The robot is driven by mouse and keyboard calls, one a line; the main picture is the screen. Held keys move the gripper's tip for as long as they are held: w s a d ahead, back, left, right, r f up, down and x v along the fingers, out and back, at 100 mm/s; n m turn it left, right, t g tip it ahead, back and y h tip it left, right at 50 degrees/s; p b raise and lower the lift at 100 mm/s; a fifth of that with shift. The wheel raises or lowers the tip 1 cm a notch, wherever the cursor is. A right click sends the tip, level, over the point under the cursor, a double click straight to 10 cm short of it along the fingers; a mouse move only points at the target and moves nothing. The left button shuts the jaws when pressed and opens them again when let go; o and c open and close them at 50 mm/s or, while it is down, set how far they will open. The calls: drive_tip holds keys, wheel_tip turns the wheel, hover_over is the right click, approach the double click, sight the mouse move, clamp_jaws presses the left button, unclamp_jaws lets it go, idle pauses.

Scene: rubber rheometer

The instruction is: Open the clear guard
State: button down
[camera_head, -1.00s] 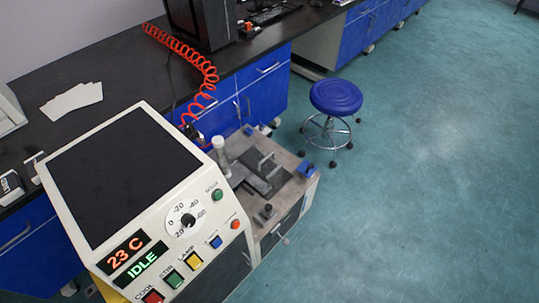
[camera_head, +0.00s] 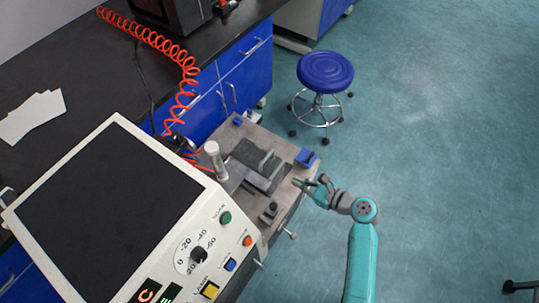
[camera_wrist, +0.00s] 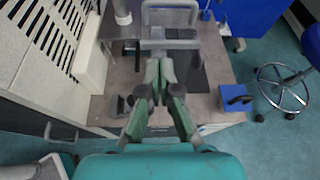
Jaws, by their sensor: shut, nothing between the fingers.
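The machine's grey work plate (camera_head: 278,209) lies to the right of its control panel. A grey upright frame (camera_head: 265,161) stands on the plate beside a dark flat pad; in the wrist view this frame (camera_wrist: 183,44) is beyond my fingertips. I cannot make out clear panels, so whether this frame belongs to the clear guard is uncertain. My gripper (camera_head: 304,184) is at the plate's right edge in the head view. In the wrist view my gripper (camera_wrist: 160,72) is shut and empty, above the plate and short of the frame.
A pale cylinder (camera_head: 215,158) stands by the panel. A blue stool (camera_head: 325,72) stands on the floor beyond. A red coiled hose (camera_head: 178,48) hangs by the dark bench. The floor at right is mostly clear.

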sight(273, 169)
drive_tip(key=shift+m+y, duration=0.3)
drive_tip(key=shift+y, duration=0.1)
drive_tip(key=x, duration=0.3)
drive_tip(key=w+r+x, duration=0.1)
drive_tip(key=x, duration=0.7)
drive_tip(key=shift+w+r, duration=0.2)
drive_tip(key=shift+r, duration=0.1)
